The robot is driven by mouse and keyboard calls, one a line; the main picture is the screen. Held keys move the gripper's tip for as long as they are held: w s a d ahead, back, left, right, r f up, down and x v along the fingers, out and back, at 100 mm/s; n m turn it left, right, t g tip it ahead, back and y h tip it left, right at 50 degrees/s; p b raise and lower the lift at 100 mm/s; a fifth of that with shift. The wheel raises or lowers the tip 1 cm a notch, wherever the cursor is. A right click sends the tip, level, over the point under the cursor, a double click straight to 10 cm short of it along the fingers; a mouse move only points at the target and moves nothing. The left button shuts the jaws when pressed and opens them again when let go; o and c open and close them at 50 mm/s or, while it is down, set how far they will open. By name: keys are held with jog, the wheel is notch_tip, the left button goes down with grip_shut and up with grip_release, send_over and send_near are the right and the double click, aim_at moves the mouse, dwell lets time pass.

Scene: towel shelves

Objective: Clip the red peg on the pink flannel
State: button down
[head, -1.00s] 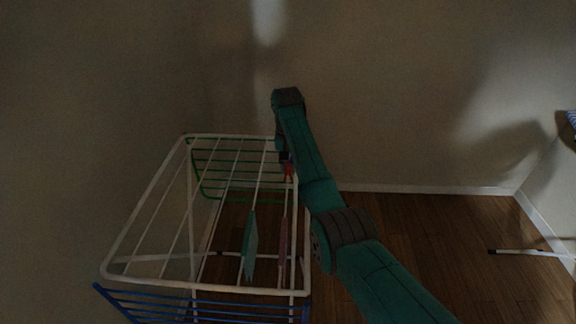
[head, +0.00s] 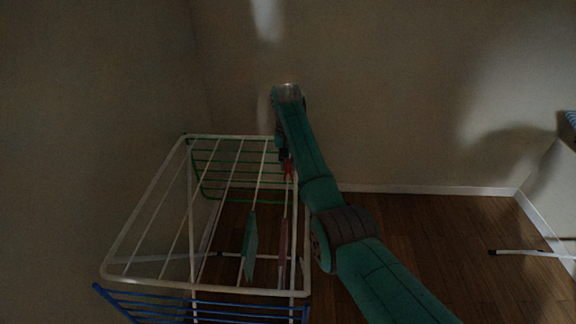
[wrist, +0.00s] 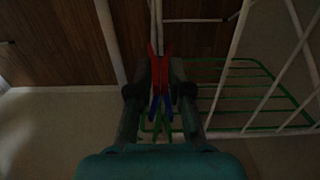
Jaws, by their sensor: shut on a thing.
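The red peg (wrist: 160,70) is between the fingertips of my gripper (wrist: 160,88) in the wrist view, and the gripper is shut on it. In the head view the red peg (head: 289,172) shows small below my wrist, over the far right part of the rack. The pink flannel (head: 283,252) hangs from a rack line nearer the camera, with the peg apart from it. The flannel is not seen in the wrist view. A blue peg (wrist: 161,104) and a green peg (wrist: 163,126) show beyond the red one; what holds them is unclear.
The white drying rack (head: 150,288) has a green end section (head: 205,180) and a blue one (head: 150,304). A teal flannel (head: 250,246) hangs left of the pink one. Walls stand behind and left; wooden floor (head: 430,235) is open at right.

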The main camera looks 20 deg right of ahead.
jog(key=shift+r, duration=2.85)
jog(key=shift+s, duration=0.1)
